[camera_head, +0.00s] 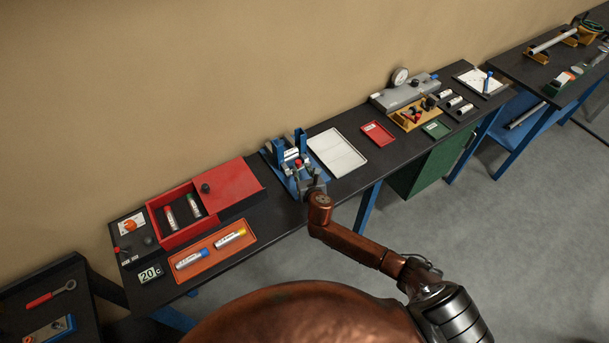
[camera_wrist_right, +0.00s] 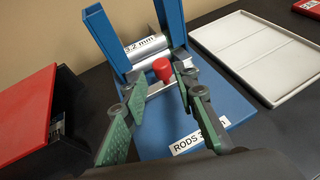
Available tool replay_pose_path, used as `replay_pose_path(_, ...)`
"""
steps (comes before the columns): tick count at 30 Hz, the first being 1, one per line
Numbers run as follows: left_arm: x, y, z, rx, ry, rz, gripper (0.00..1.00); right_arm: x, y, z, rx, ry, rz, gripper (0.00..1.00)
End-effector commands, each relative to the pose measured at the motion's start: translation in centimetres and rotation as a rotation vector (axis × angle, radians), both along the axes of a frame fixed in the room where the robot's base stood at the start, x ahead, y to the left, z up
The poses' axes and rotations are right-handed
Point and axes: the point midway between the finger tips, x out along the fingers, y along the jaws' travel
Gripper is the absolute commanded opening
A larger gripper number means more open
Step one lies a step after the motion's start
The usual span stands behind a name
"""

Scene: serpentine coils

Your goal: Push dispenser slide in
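The blue rod dispenser (camera_head: 277,158) stands on the dark bench in the head view. In the right wrist view its two blue uprights (camera_wrist_right: 174,22) flank silver rods (camera_wrist_right: 147,48), one marked "3.2 mm". A red knob (camera_wrist_right: 162,69) sits at the front of the dispenser, below the rods; I take it to be on the slide. My right gripper (camera_wrist_right: 158,88) is open, with its green-padded fingers apart on either side of the knob's line. The knob shows between or just beyond the fingertips; contact cannot be told. My left gripper is not in view.
A white tray (camera_head: 337,152) lies right of the dispenser. A red box (camera_head: 179,240) with a sliding lid (camera_head: 228,184) stands left of it. An orange tray (camera_head: 207,270) with two labelled cylinders lies in front. A grey fixture (camera_head: 392,97) stands farther right.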

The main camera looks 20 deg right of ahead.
Motion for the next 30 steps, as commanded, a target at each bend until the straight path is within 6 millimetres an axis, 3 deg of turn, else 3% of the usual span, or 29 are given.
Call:
replay_pose_path(3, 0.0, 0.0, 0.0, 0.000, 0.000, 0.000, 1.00, -1.9, 0.2, 0.8, 0.002, 0.000, 0.001, 0.27)
replay_pose_path(9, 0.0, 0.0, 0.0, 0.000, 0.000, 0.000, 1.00, -3.7, 0.4, 1.6, 0.001, 0.000, 0.000, 0.27)
replay_pose_path(30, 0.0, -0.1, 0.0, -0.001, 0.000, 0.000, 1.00, -4.7, 0.4, 1.4, 0.051, 0.007, -0.028, 0.27)
